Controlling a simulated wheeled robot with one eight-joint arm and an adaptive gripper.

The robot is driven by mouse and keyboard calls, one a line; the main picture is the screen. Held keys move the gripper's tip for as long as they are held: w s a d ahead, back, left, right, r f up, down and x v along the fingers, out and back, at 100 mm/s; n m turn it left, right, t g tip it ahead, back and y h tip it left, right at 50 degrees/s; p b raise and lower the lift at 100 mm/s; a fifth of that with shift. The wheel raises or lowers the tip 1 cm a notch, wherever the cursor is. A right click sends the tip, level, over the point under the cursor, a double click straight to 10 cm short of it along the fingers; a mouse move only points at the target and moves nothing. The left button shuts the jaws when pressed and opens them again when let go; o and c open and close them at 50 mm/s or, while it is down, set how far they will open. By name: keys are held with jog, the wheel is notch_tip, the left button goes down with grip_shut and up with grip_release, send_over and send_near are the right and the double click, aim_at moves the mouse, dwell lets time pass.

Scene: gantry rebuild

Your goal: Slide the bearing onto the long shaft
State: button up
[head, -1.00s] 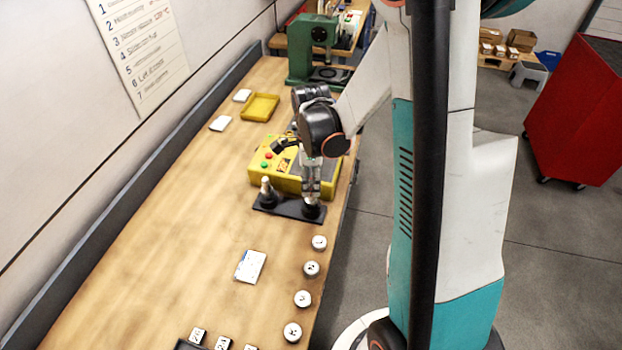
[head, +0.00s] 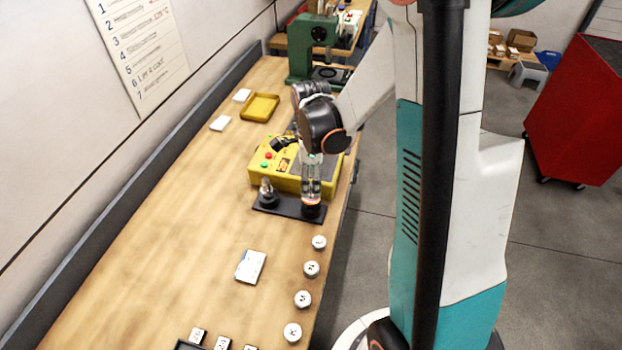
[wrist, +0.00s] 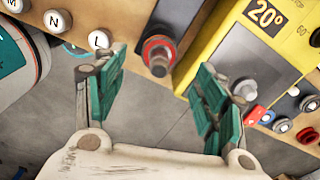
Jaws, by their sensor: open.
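A black base plate (head: 288,207) on the bench bears two upright posts. The left post (head: 267,189) stands clear. The right one, the long shaft (wrist: 159,68), points up between my gripper's fingers in the wrist view. A dark ring with a red-orange band (wrist: 155,47), seemingly the bearing, is around the shaft low down by the plate; an orange-red rim also shows there in the head view (head: 312,203). My gripper (head: 312,190) is open above it, green-padded fingers on either side of the shaft and apart from it. My gripper hides much of the shaft in the head view.
A yellow box (head: 290,180) with buttons and a display stands just behind the plate. Several round lettered caps (head: 312,269) line the bench's right edge. A white card (head: 250,266) lies in front, and a yellow tray (head: 260,107) farther back. The bench's left side is clear.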

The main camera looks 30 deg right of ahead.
notch_tip(320, 180, up, 11)
dwell(0.4)
jog(key=shift+r, duration=0.1)
dwell(0.6)
jog(key=s+a+r+n+t+h+b, duration=0.1)
jog(key=s+a+r+n+t+b, duration=0.15)
jog(key=s+a+n+b, duration=0.75)
jog(key=s+f+n+t+b, duration=0.1)
jog(key=f+n+t, duration=0.1)
jog(key=n, duration=0.5)
jog(key=s+f+n+t+y+b, duration=0.1)
jog(key=s+f+n+t, duration=0.1)
jog(key=f+n, duration=0.2)
jog(key=n, duration=0.3)
jog(key=shift+s+f+t, duration=0.2)
jog(key=shift+f+t, duration=0.05)
jog(key=shift+t, duration=0.1)
jog(key=shift+a, duration=0.1)
dwell(1.0)
